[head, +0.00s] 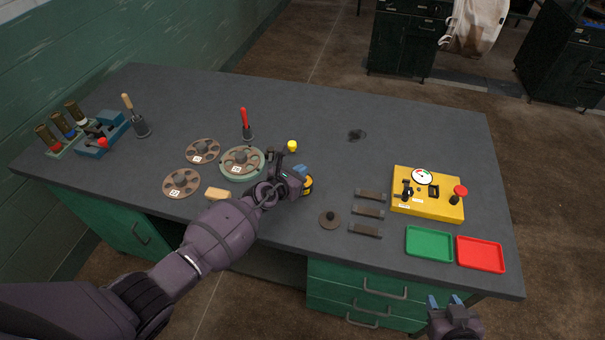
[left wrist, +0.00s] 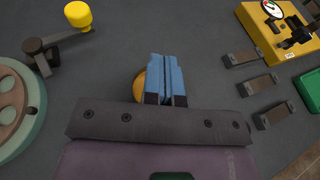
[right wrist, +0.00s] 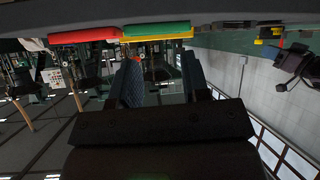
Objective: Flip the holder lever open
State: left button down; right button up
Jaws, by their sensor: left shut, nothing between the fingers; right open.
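The teal round holder (head: 228,176) stands on the table with a brown disc (head: 241,160) in it. Its dark lever (left wrist: 62,39) ends in a yellow knob (head: 292,146), which shows at the upper left of the left wrist view (left wrist: 77,15). My left gripper (head: 301,170) is shut and empty, low over the table, to the right of the holder and nearer the front than the knob. Its blue fingertips (left wrist: 166,75) are apart from the lever. My right gripper (head: 445,302) is open and empty, in front of the table edge.
A yellow-orange round thing (head: 308,185) is partly hidden beside my left gripper. Brown discs (head: 181,182) and a red-handled tool (head: 245,125) stand near the holder. Dark bars (head: 368,211), a yellow control box (head: 427,207) and green (head: 429,245) and red trays (head: 480,255) lie right. The table's back middle is mostly clear.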

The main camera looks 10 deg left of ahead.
pick_arm(q)
jog(key=s, duration=0.2)
jog(key=s+d, duration=0.1)
jog(key=shift+r, duration=0.4)
jog(key=shift+s+a+r, duration=0.1)
jog(key=shift+s, duration=0.2)
